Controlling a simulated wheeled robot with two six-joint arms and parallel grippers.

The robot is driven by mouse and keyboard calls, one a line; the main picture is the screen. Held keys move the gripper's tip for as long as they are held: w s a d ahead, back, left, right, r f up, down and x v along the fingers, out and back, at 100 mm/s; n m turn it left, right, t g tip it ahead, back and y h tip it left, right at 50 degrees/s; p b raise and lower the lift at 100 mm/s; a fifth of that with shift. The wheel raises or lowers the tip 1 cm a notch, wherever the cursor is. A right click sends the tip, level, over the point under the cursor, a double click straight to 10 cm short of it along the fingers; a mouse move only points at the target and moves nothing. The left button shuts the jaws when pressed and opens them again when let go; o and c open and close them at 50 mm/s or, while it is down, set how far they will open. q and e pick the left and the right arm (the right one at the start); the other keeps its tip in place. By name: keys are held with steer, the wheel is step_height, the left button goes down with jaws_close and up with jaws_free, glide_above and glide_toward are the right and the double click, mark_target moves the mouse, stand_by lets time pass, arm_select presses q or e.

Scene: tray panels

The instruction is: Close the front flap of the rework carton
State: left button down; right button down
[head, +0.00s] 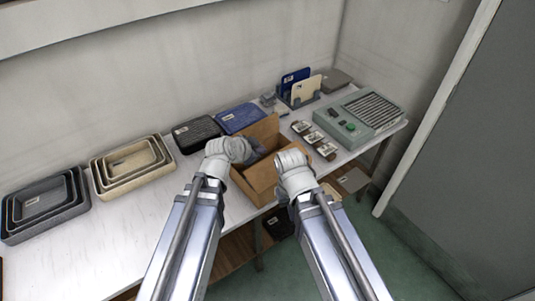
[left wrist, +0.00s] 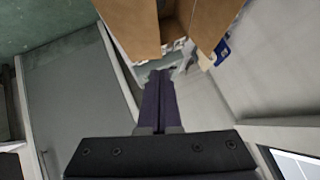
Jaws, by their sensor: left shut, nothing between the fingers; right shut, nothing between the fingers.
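The brown cardboard carton (head: 258,183) stands near the table's front edge in the head view, its top at least partly open. One flap (head: 264,129) stands up at its far side. My arms cover part of the carton, and I cannot tell how the front flap lies. My left gripper (head: 256,150) is shut and empty, over the carton's opening. In the left wrist view its shut fingers (left wrist: 160,76) point toward cardboard panels (left wrist: 130,22). My right gripper (head: 290,160) is shut and empty at the carton's right side; its fingertips are largely hidden by its wrist.
Nested beige trays (head: 132,166) and grey trays (head: 44,203) stand at the left. Small labelled items (head: 314,139) and a grey-green device (head: 358,122) are right. The table's front left is clear.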

arm_select(q)
steer(key=b, duration=0.7)
glide_above(269, 160)
steer(key=s+d, duration=0.1)
step_height(269, 160, down, 7)
steer(key=shift+w+a+f+b, duration=0.1)
steer(key=shift+w+f+b, duration=0.05)
steer(key=shift+f+b, duration=0.4)
steer(key=shift+w+a+f+b, duration=0.1)
steer(key=shift+w+f+b, duration=0.05)
steer(key=shift+f+b, duration=0.35)
steer(key=shift+w+a+f+b, duration=0.2)
steer(key=shift+f+b, duration=0.4)
steer(key=shift+f, duration=0.1)
steer(key=f, duration=0.1)
steer(key=w+f+g+h+b, duration=0.1)
steer(key=a+f+n+g+b, duration=0.1)
steer(key=shift+w+a+f, duration=0.1)
steer(key=shift+w+f, duration=0.1)
steer(key=shift+r, duration=0.15)
